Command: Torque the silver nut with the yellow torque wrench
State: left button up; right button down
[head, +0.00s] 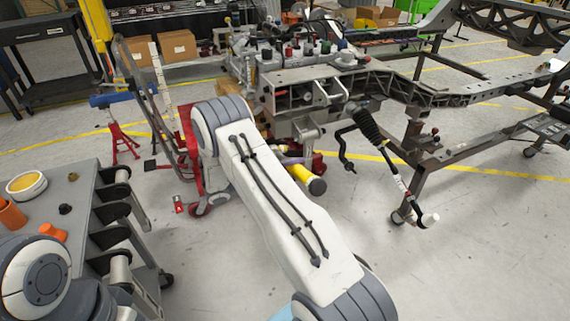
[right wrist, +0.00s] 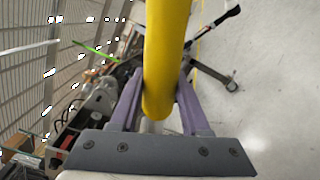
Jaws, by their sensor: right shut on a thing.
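The yellow torque wrench (head: 307,178) is beside the chassis fixture (head: 330,75), partly hidden behind my right arm in the head view. In the right wrist view, its yellow handle (right wrist: 166,60) runs up between the two purple fingers. My right gripper (right wrist: 160,100) is shut on that handle; in the head view only a little purple of the gripper (head: 290,160) shows. I cannot make out the silver nut, nor whether the wrench's far end touches anything. My left gripper is not in view; only part of my left arm shows at the lower left.
A grey cart (head: 85,195) with orange cups (head: 12,215) and a yellow-lined round container (head: 26,185) stands at the left. A black-gripped cable tool (head: 372,130) hangs at the fixture's front. A red stand (head: 122,142) is on the floor behind. The floor at the lower right is clear.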

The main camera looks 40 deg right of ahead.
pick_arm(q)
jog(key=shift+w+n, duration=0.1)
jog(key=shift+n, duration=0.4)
pick_arm(e)
jog(key=shift+w+a+r+n+t, duration=0.3)
jog(key=shift+w+r, duration=0.15)
jog(key=shift+w, duration=0.25)
jog(key=shift+w+a+r+n+t, duration=0.2)
jog(key=shift+w+a+r+t, duration=0.15)
jog(key=shift+w, duration=0.3)
jog(key=shift+d, duration=0.15)
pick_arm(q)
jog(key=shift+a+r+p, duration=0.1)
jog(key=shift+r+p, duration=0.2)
pick_arm(e)
jog(key=x, duration=0.6)
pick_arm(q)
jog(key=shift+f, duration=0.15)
pick_arm(e)
jog(key=shift+r+x, duration=0.25)
jog(key=shift+x, duration=0.9)
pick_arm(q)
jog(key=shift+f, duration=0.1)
pick_arm(e)
jog(key=shift+s, duration=0.2)
pick_arm(q)
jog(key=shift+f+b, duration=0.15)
jog(key=shift+b, duration=0.25)
pick_arm(e)
jog(key=shift+f, duration=0.15)
